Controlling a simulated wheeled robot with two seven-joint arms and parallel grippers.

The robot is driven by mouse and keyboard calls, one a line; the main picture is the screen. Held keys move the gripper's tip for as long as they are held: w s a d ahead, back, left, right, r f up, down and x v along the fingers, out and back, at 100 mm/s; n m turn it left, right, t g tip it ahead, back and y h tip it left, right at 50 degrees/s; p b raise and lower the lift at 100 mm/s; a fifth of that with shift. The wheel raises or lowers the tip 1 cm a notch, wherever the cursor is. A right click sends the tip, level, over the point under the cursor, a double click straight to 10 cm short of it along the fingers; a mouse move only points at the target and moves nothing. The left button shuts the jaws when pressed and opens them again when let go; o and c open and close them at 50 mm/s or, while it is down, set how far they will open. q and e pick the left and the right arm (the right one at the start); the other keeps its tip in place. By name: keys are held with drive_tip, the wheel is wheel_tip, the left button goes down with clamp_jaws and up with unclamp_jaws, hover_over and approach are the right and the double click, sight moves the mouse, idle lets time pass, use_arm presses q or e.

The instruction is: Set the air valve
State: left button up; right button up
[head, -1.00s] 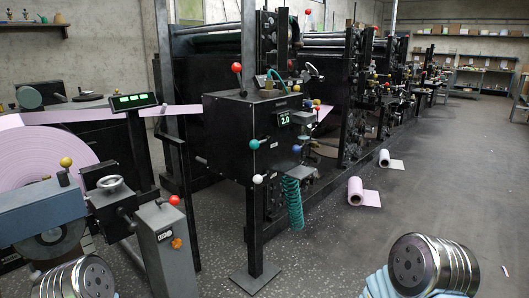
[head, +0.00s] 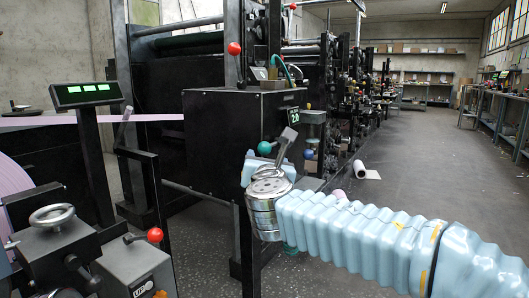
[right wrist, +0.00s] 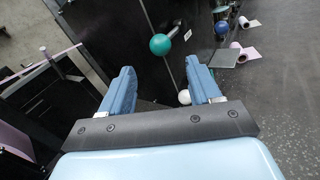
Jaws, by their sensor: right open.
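The black valve cabinet (head: 215,125) carries a green readout (head: 294,117) that seems to show 2.0. A teal ball handle (head: 264,148) and a blue ball (head: 308,154) are at its front. Which control is the air valve, I cannot tell. My right gripper (right wrist: 160,86) is open and empty in the right wrist view. The teal ball (right wrist: 160,44) shows beyond and between its fingertips, apart from them. A white ball (right wrist: 184,97) is partly hidden by the right-hand finger. In the head view my right arm hides the cabinet's lower front. My left gripper is out of view.
A grey pedestal with a red-knobbed lever (head: 155,235) and a handwheel (head: 52,216) stand at the left. A red ball (head: 234,48) tops a lever above the cabinet. Rolls (head: 359,169) lie on the floor beyond. The aisle floor at the right is clear.

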sight(265, 150)
drive_tip(key=w+p, duration=0.1)
drive_tip(key=w, duration=0.7)
drive_tip(key=shift+w+d, duration=0.15)
drive_tip(key=shift+f, duration=0.1)
clamp_jaws()
